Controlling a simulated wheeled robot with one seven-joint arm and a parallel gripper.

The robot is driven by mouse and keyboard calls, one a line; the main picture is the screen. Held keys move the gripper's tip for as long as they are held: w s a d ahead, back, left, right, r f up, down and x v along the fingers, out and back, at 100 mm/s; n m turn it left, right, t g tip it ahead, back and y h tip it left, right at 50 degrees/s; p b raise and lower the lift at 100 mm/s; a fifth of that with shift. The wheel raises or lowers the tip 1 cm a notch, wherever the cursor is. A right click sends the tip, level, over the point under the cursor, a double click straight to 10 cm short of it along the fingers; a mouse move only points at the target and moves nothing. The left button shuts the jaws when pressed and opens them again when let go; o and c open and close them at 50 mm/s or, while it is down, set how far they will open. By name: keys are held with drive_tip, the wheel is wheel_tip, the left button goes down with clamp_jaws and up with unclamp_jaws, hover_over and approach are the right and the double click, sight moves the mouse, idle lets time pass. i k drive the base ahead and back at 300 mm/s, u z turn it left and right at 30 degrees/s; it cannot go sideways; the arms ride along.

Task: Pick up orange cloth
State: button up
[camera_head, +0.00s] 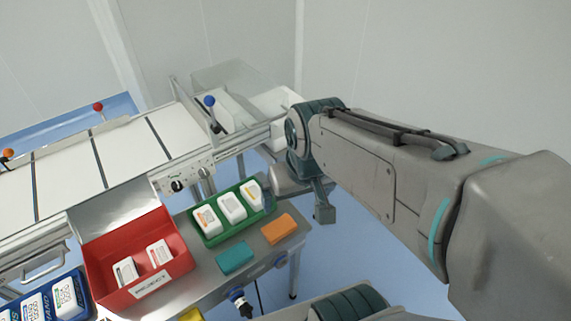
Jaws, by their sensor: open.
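The orange cloth (279,229) is a small flat orange block-like piece. It lies on the grey metal table near its right end, in the camera_head view. My gripper (296,203) is at the end of my arm, just above and right of the orange cloth in the picture. A grey finger hangs down beside the table's right edge, apart from the cloth. The other finger is mostly hidden behind the green tray's corner area and the wrist. My gripper is open, and nothing shows between its fingers.
A green tray (213,241) with white bottles stands just left of my gripper. A teal cloth (236,258) lies left of the orange one. A red reject bin (185,262) and a blue bin (84,291) stand farther left. A conveyor (130,150) runs behind.

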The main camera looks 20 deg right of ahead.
sight(275, 231)
drive_tip(key=z, duration=3.6)
drive_tip(key=k, duration=0.9)
drive_tip(key=u, duration=1.85)
